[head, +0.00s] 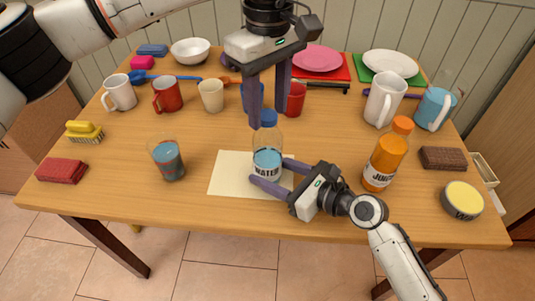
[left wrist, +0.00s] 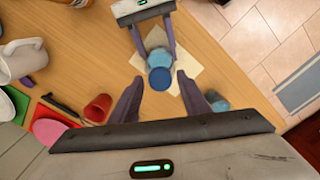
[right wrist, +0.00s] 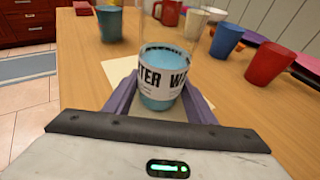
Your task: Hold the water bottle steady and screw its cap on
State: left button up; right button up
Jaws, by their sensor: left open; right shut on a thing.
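The clear water bottle (head: 267,160), with bluish water and a white label, stands upright on a pale mat (head: 226,175). My right gripper (head: 268,173) is shut on its lower body; the right wrist view shows the bottle (right wrist: 163,82) between the purple fingers. The blue cap (head: 269,117) is at the bottle's top; I cannot tell whether it is threaded. My left gripper (head: 268,122) points down from above, open. In the left wrist view the cap (left wrist: 160,78) lies between its fingertips, with a visible gap on each side.
An orange juice bottle (head: 385,156) stands right of my right gripper. A glass of water (head: 167,158) stands left of the mat. Behind are a blue cup (head: 247,98), a red cup (head: 293,99) and several mugs.

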pick_arm(q)
jog(key=n, duration=0.4)
jog(key=shift+n, duration=0.3)
jog(key=n, duration=0.4)
jog(key=shift+c, duration=0.4)
jog(key=c, duration=0.9)
jog(key=m, duration=0.4)
jog(key=shift+c, duration=0.2)
jog(key=m, duration=0.4)
jog(key=shift+m, duration=0.4)
jog(key=m, duration=0.4)
jog(key=shift+m, duration=0.3)
jog(key=m, duration=0.4)
jog(key=shift+m, duration=0.4)
